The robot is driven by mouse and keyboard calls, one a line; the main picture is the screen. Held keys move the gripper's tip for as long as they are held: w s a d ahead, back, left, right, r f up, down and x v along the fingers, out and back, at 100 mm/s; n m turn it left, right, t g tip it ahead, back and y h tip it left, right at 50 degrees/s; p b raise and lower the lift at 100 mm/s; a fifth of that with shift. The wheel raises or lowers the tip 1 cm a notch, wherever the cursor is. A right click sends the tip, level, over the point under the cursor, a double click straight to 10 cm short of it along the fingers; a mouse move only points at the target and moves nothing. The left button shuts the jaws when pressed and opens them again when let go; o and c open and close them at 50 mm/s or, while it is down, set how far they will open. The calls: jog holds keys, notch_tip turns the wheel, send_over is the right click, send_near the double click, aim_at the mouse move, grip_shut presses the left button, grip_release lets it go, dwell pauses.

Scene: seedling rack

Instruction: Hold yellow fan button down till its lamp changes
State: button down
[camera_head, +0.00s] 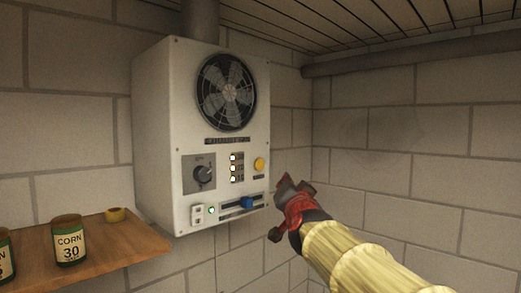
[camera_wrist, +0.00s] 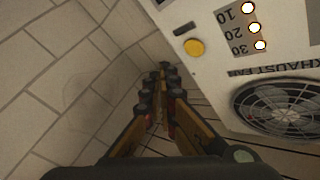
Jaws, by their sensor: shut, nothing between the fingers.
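The yellow fan button (camera_head: 259,164) is a round button on the right part of the white fan box's front (camera_head: 168,120). It also shows in the wrist view (camera_wrist: 194,47), uncovered. Beside it is a column of three small lamps (camera_head: 233,168), marked 10, 20 and 30 in the wrist view (camera_wrist: 254,28); all three look lit. My gripper (camera_head: 284,184) is shut and empty, to the right of and a little below the button in the head view. In the wrist view its closed fingertips (camera_wrist: 165,73) are apart from the button.
A wooden shelf (camera_head: 120,255) with cans (camera_head: 69,242) is at lower left. Block walls meet behind my gripper.

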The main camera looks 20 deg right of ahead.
aim_at(260, 165)
jog(key=shift+m+h, duration=0.7)
jog(key=d+r, duration=0.1)
jog(key=r, duration=0.1)
jog(key=d+r+p, duration=0.1)
jog(key=r, duration=0.1)
jog(key=shift+w+d, duration=0.2)
jog(key=shift+d, duration=0.15)
jog(key=shift+w, duration=0.15)
jog(key=w+a+p, duration=0.3)
jog(key=w+p, duration=0.1)
jog(key=w, duration=0.4)
jog(key=shift+p, duration=0.4)
jog(key=shift+w+a, duration=0.1)
jog(key=shift+w, duration=0.05)
jog(key=shift+w+a, duration=0.1)
jog(key=shift+w, duration=0.2)
